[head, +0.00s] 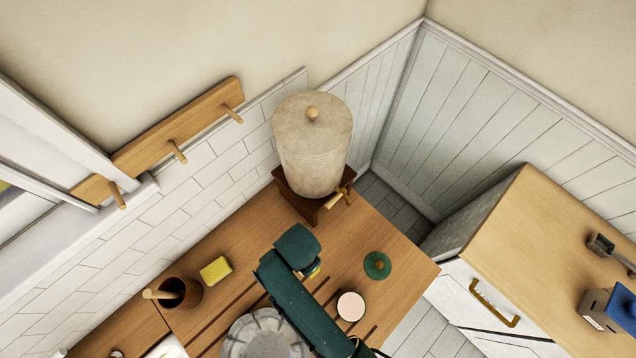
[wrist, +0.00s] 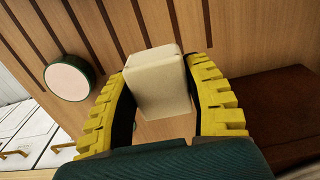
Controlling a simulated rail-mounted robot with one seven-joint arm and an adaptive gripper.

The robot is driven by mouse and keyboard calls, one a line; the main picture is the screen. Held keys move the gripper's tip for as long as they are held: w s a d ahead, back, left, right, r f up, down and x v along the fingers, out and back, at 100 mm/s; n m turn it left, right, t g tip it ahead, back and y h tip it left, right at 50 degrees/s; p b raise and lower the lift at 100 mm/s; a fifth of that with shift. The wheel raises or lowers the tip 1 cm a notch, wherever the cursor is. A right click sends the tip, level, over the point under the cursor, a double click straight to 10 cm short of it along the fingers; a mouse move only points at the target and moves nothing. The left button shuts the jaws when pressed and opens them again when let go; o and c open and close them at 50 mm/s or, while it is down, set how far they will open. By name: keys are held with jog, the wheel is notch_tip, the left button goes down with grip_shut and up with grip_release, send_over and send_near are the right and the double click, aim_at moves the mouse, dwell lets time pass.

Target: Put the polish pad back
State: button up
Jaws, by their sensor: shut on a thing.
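My gripper (wrist: 160,72) has its two yellow ribbed fingers shut on a pale cream block with rounded edges, which I take to be the polish pad (wrist: 158,88). The pad is between the fingers, over the slatted wooden counter; I cannot tell whether it touches the wood. In the head view my gripper (head: 313,270) is mostly hidden under my green arm, and the pad is not clearly seen. A round green tin with a pale pink top (head: 350,306) is on the counter beside the arm. It also shows at left in the wrist view (wrist: 70,78).
A green round lid with a wooden knob (head: 377,265) lies near the counter's (head: 410,268) right edge. A large beige dispenser (head: 313,145) stands on a dark wooden stand behind. A yellow sponge (head: 216,270) and brown pot (head: 182,293) are at left. A separate cabinet (head: 540,240) is right.

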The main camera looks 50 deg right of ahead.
jog(key=f, duration=1)
jog(key=shift+a+f+b, duration=0.2)
jog(key=shift+f+b, duration=0.05)
jog(key=shift+b, duration=0.05)
jog(key=o, duration=1.1)
